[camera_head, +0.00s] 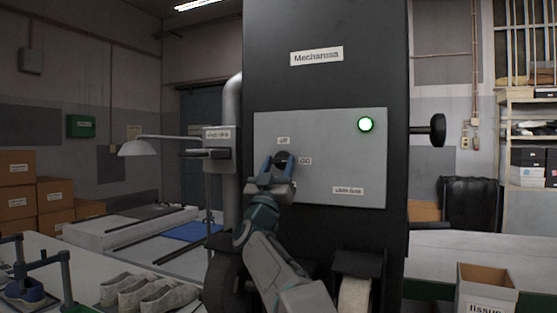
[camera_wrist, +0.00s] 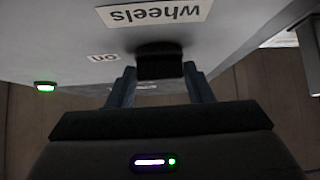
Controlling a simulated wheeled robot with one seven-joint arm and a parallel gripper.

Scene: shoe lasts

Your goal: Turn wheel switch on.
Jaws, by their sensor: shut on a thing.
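The wheel switch is a black knob (camera_head: 281,157) on the pale grey panel (camera_head: 335,165) of the tall black machine. In the wrist view the knob (camera_wrist: 160,62) sits between the two blue-grey fingers of my gripper (camera_wrist: 160,72), which is shut on it. In the head view my gripper (camera_head: 277,170) reaches the panel from below and covers part of the knob. An "off" label (camera_head: 283,141) is above the knob and an "on" label (camera_head: 305,160) is to its right. The wrist view shows a "wheels" label (camera_wrist: 155,13) upside down. I cannot tell which way the knob points.
A round green lamp (camera_head: 365,124) glows at the panel's upper right. A black handle (camera_head: 437,129) sticks out on the machine's right. Shoes (camera_head: 145,292) lie on the table at lower left. A tissue box (camera_head: 486,290) stands at lower right.

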